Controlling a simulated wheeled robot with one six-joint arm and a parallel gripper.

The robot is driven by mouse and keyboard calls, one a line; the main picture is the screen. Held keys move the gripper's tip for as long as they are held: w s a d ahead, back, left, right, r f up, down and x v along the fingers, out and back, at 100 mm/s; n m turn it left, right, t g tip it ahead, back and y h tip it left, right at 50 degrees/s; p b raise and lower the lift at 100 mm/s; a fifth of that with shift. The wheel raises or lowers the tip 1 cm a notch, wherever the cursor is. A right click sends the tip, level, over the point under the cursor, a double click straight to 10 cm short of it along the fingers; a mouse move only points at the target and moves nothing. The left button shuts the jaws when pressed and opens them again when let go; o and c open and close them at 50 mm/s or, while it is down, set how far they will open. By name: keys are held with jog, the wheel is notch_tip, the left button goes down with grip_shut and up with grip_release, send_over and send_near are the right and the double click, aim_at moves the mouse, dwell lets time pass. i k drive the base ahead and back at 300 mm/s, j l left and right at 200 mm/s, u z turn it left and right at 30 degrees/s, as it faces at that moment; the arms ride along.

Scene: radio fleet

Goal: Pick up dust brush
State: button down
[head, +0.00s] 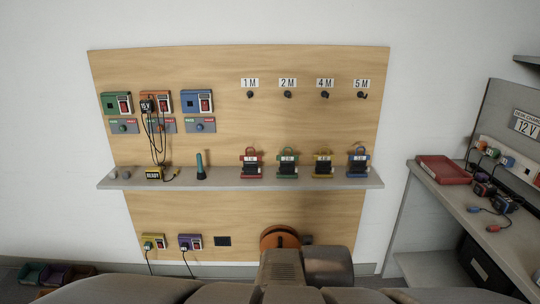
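A slim upright object with a teal handle and a dark, wider foot (201,167) stands on the grey shelf (222,184), left of its middle. It looks like the dust brush, but it is too small for me to make out bristles. Nothing touches it. My own arm rises at the bottom centre, below the shelf and to the right of the brush. My gripper's fingers do not show.
Red, green, yellow and blue units (251,163) stand along the shelf's right half. Labelled hooks and switch boxes sit on the wooden board (230,75). A side bench (462,202) holds a red tray (442,170).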

aim_at(201, 173)
jog(key=i+j+z, duration=0.1)
jog(key=j, duration=0.3)
jog(key=i+j, duration=0.2)
jog(key=j, duration=0.25)
jog(key=i+j+z, duration=0.15)
jog(key=j, duration=0.3)
jog(key=i+j+z, duration=0.1)
jog(key=j, duration=0.3)
jog(key=i+j, duration=0.1)
jog(key=j, duration=0.35)
jog(key=i+j+z, duration=0.15)
jog(key=j, duration=0.3)
